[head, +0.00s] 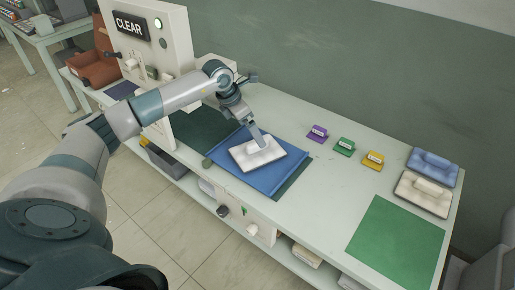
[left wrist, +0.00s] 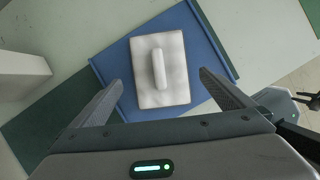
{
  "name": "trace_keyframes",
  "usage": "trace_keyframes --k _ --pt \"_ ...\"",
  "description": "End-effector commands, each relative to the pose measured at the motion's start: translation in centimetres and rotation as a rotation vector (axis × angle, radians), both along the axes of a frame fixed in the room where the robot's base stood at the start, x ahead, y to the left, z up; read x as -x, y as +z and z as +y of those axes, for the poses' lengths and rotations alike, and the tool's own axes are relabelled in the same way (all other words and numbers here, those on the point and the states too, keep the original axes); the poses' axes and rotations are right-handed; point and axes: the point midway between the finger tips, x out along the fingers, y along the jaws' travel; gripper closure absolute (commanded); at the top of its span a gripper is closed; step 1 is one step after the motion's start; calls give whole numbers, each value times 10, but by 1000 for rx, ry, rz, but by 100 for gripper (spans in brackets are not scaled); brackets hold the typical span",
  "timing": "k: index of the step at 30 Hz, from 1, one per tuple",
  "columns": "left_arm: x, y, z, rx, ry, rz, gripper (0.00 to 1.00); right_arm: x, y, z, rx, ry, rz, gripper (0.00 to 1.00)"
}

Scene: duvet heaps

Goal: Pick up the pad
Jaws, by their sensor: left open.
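My left gripper (head: 258,138) is open and empty, pointing down above the pad. In the left wrist view its fingertips (left wrist: 160,76) show on either side of the pad, with the handle between them. My right gripper is not in view.
Purple (head: 318,133), green (head: 344,147) and yellow (head: 373,160) labelled blocks stand right of the cloth. A blue pad (head: 447,173) and another white pad (head: 417,203) lie at the right end, behind a green mat (head: 396,245). A machine marked CLEAR (head: 166,30) stands at left.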

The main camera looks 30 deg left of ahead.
Motion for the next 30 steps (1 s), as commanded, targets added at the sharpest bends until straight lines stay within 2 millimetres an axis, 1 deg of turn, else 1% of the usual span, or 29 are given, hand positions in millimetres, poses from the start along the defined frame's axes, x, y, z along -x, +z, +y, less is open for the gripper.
trace_keyframes --k 1,3,6,9,13,23,26,30 --pt "-3 -6 -3 4 0 3 0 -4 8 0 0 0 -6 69" --pt "-7 -17 -5 2 0 3 0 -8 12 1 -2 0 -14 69" --pt "-12 -31 -7 3 1 2 0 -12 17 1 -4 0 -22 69" --pt "-15 -40 -8 1 0 0 0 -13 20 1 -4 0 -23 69" --pt "-16 -45 -8 0 0 0 0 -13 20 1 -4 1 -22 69" --pt "-17 -46 -9 1 0 0 0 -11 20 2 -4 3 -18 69" --pt "-17 -49 -9 2 0 1 0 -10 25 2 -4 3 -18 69" --pt "-20 -61 -9 2 1 2 0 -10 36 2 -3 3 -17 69"
